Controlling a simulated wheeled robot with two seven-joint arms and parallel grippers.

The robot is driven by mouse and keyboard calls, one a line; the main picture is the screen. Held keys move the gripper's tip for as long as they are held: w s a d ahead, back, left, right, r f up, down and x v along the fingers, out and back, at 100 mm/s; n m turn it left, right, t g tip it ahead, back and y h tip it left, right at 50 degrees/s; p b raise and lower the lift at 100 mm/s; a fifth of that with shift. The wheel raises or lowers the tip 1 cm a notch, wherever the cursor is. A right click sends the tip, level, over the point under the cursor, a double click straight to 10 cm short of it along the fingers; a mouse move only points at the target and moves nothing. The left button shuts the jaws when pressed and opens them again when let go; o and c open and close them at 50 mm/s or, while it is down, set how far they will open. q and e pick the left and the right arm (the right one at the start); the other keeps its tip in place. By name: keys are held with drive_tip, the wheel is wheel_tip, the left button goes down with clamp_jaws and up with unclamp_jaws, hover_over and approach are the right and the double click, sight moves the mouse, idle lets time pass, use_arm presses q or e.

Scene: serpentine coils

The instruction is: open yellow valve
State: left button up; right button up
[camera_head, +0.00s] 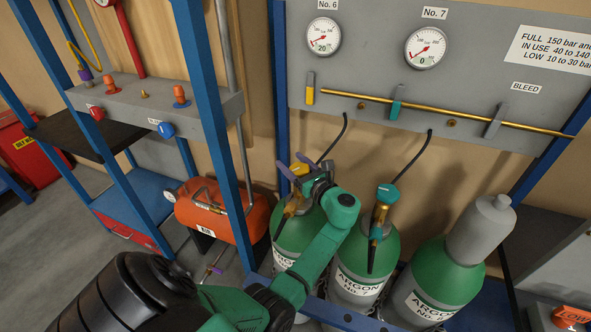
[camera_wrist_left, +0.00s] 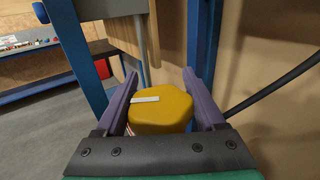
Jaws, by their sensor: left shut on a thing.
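The yellow valve knob (camera_head: 299,169) sits on top of the left green argon cylinder (camera_head: 296,236), below the wall panel. My left gripper (camera_head: 294,168) is at this knob, with its arm coming from the lower left and covering part of the cylinder. In the left wrist view the knob (camera_wrist_left: 160,108) is a many-sided yellow cap with a white bar mark on top. It sits between the purple fingers of my left gripper (camera_wrist_left: 160,78), which are shut on it. The bar points nearly sideways in that view. My right gripper is not in view.
A middle cylinder (camera_head: 365,262) has a teal knob (camera_head: 387,194). A capped cylinder (camera_head: 445,275) stands right. The panel (camera_head: 470,92) carries two gauges, a brass pipe and levers, including a yellow one (camera_head: 310,96). A blue post (camera_head: 212,90) and orange tank (camera_head: 215,212) are left.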

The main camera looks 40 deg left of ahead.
use_arm(q)
drive_tip(key=shift+s+n+g+b, duration=0.25)
drive_tip(key=shift+n+g+b, duration=0.6)
drive_tip(key=shift+g+b, duration=0.4)
drive_tip(key=shift+s+n+g+b, duration=0.25)
drive_tip(key=shift+n+g+b, duration=0.65)
drive_tip(key=shift+g, duration=0.6)
drive_tip(key=shift+s+n+g+b, duration=0.25)
drive_tip(key=shift+n+g+b, duration=0.6)
drive_tip(key=shift+g+b, duration=0.4)
drive_tip(key=o, duration=1.3)
drive_tip(key=shift+o, duration=0.2)
drive_tip(key=shift+r, duration=0.15)
wheel_tip(320, 180, up, 20)
drive_tip(key=b, duration=0.1)
drive_tip(key=shift+b, duration=0.4)
